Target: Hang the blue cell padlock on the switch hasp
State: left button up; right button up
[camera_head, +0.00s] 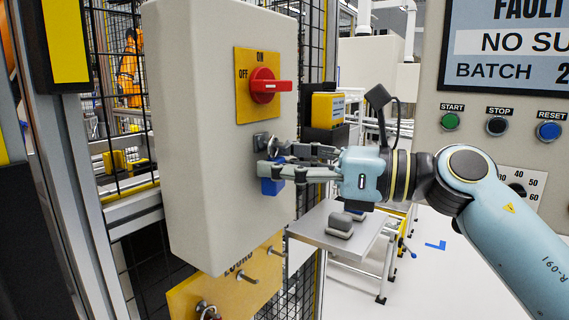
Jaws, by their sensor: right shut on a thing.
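The blue cell padlock (271,187) is at the right side of the grey switch box (200,130), with its blue body showing below the fingers. My right gripper (270,162) comes in from the right and is shut on the padlock. The metal switch hasp (262,141) sits on the box face just above the fingertips, below the red rotary switch (264,86) on its yellow plate. The red handle points right. The fingers hide the padlock's shackle, so I cannot tell whether it passes through the hasp. My left gripper is out of view.
A yellow board with pegs (225,290) is below the box; a metal padlock (207,311) hangs at its lower left. A small table (318,233) with a grey object (341,225) stands beyond my gripper. A control panel (500,150) with buttons stands at the right.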

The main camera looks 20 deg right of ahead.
jog(key=o, duration=1.3)
jog(key=shift+s+d, duration=0.1)
jog(key=shift+d, duration=0.05)
jog(key=shift+b+v, duration=0.6)
jog(key=shift+v, duration=1.3)
jog(key=shift+s+d, duration=0.15)
jog(key=shift+d, duration=0.05)
jog(key=shift+r, duration=0.1)
notch_tip(320, 180, up, 10)
jog(key=shift+f, duration=0.1)
